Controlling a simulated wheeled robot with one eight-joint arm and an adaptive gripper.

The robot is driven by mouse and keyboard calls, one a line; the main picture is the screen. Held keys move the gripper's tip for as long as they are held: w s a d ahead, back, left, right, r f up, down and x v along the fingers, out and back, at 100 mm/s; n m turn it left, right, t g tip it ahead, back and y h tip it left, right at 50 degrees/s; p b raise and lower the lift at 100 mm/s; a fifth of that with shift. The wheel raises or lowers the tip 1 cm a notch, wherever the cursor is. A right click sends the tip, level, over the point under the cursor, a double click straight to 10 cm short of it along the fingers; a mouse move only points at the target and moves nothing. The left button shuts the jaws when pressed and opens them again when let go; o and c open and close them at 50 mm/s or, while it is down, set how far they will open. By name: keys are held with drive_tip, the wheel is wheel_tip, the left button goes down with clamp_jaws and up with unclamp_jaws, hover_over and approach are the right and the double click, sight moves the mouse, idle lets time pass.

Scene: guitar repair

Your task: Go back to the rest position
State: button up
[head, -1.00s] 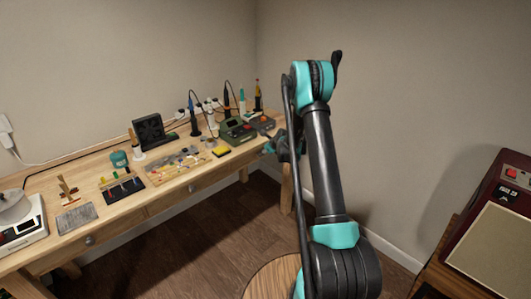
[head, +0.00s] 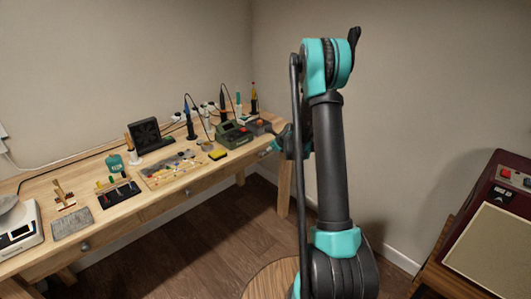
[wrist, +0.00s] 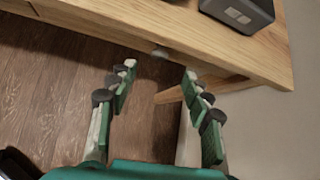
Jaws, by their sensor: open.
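My gripper shows in the wrist view (wrist: 160,80) with its two fingers spread apart and nothing between them. It hangs over the dark wooden floor, in front of the workbench edge. In the head view my arm stands upright right of the middle, and the gripper itself is mostly hidden behind it, near the right end of the workbench (head: 150,203).
The bench carries soldering stations (head: 233,133), a black fan box (head: 145,136), a yellow sponge (head: 217,154), a parts mat (head: 174,170) and a scale (head: 18,232). A dark red amplifier (head: 500,180) stands at the right. A round wooden stool (head: 268,280) is below my arm.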

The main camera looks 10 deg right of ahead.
drive_tip(key=shift+v, duration=0.8)
drive_tip(key=s+r+n+g+h, duration=0.1)
drive_tip(key=s+r+n, duration=0.3)
drive_tip(key=s+n, duration=0.45)
drive_tip(key=s+r+n+g, duration=0.1)
drive_tip(key=s+r+n, duration=0.35)
drive_tip(key=s, duration=0.75)
drive_tip(key=s+d+f+n+g+h, duration=0.1)
drive_tip(key=s+n, duration=0.6)
drive_tip(key=s, duration=0.5)
drive_tip(key=s+d+f+n+g+h, duration=0.1)
drive_tip(key=s+f+n, duration=0.1)
drive_tip(key=s+n, duration=0.5)
drive_tip(key=s, duration=0.5)
drive_tip(key=shift+s+d+f+n+h, duration=0.25)
drive_tip(key=shift+s+d+n+h, duration=0.05)
drive_tip(key=shift+h, duration=0.1)
